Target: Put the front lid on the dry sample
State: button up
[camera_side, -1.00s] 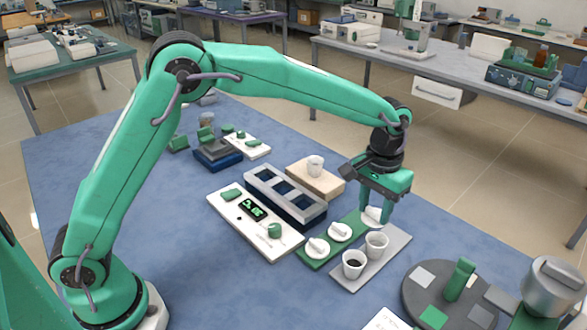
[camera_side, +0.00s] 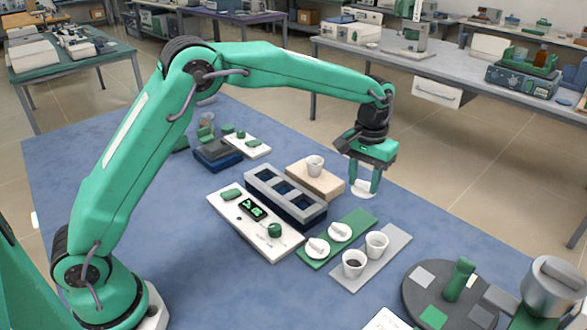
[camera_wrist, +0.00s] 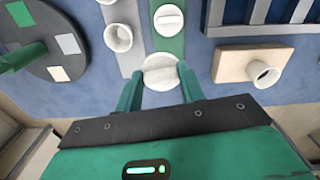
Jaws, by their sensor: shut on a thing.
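My gripper (camera_side: 363,186) is shut on a white round lid (camera_side: 363,194), held in the air beyond the green strip (camera_side: 366,219). The held lid also shows between my fingers in the wrist view (camera_wrist: 160,72). Two more white lids, one nearer (camera_side: 318,248) and one farther (camera_side: 340,232), lie on the green strip. A white crucible with dark contents (camera_side: 354,265) and another white crucible (camera_side: 377,244) stand on the grey strip. A third white crucible stands on a beige block and shows in the side view (camera_side: 315,166). I cannot tell which holds the dry sample.
The beige block (camera_side: 325,183) stands behind a grey rack with dark openings (camera_side: 284,197). A white panel with a green display (camera_side: 228,209) lies left of it. A dark turntable (camera_side: 418,290) is at the right. Blue table is clear behind the green strip.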

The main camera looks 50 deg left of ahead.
jog(key=w+a+r+n, duration=0.1)
jog(key=w+a+n, duration=0.1)
jog(key=a, duration=0.8)
jog(key=w+a+r+n, duration=0.2)
jog(key=w+a, duration=0.2)
jog(key=a, duration=0.7)
jog(key=shift+f, duration=0.15)
jog(key=shift+f, duration=2.8)
jog(key=shift+f, duration=0.95)
jog(key=o, duration=1.4)
jog(key=shift+r, duration=0.15)
